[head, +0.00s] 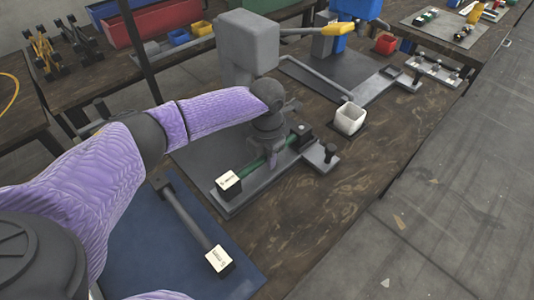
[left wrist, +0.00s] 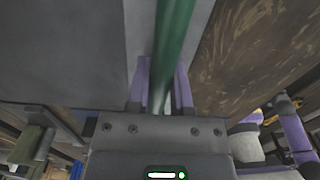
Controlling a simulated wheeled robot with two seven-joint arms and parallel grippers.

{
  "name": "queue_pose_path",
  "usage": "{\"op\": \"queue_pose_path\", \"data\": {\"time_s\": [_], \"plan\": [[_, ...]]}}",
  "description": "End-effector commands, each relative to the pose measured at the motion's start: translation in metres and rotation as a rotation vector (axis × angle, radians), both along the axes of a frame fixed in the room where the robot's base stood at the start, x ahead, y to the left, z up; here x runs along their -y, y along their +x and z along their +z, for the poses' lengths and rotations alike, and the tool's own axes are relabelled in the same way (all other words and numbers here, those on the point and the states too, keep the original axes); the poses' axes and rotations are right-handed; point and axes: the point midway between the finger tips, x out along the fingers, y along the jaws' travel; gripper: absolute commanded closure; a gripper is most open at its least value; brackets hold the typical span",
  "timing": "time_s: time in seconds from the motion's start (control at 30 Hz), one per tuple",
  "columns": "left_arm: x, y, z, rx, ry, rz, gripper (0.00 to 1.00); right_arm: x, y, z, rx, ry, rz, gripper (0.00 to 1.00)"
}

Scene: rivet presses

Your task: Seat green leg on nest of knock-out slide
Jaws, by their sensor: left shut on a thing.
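The green leg (head: 251,170) is a slim green bar in the head view, lying slanted along a grey slide (head: 245,197) at the front of the press. A white-labelled block (head: 229,183) is at its near end and a dark block (head: 301,132) at its far end. My left gripper (head: 273,160) is shut on the bar from above, near its middle. In the left wrist view the green bar (left wrist: 172,45) passes between the purple fingers (left wrist: 160,90). The nest is largely hidden, and I cannot tell whether the leg rests in it. My right gripper is not in view.
A grey press (head: 248,42) stands behind my left gripper. A grey bar with a labelled block (head: 219,259) lies on a blue mat (head: 150,255). Bare wooden table (head: 330,205) lies in front of the slide.

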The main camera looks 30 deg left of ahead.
Motion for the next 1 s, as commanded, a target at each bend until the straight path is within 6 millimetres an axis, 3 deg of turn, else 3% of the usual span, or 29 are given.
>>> {"op": "queue_pose_path", "data": {"time_s": [0.17,0.2,0.37,0.63,1.0], "plan": [[0.000,0.000,0.000,0.001,0.000,0.000,1.00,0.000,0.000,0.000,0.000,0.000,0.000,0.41],[0.000,0.000,0.000,0.001,0.000,0.000,0.64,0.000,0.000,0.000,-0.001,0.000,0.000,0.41],[0.000,0.000,0.000,0.001,0.000,0.000,0.32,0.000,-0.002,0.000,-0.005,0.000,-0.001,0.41],[0.000,0.000,0.000,0.000,0.000,0.000,0.32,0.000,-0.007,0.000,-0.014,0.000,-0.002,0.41],[0.000,0.001,0.089,0.004,0.000,0.000,0.32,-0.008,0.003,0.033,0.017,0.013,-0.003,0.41]]}}
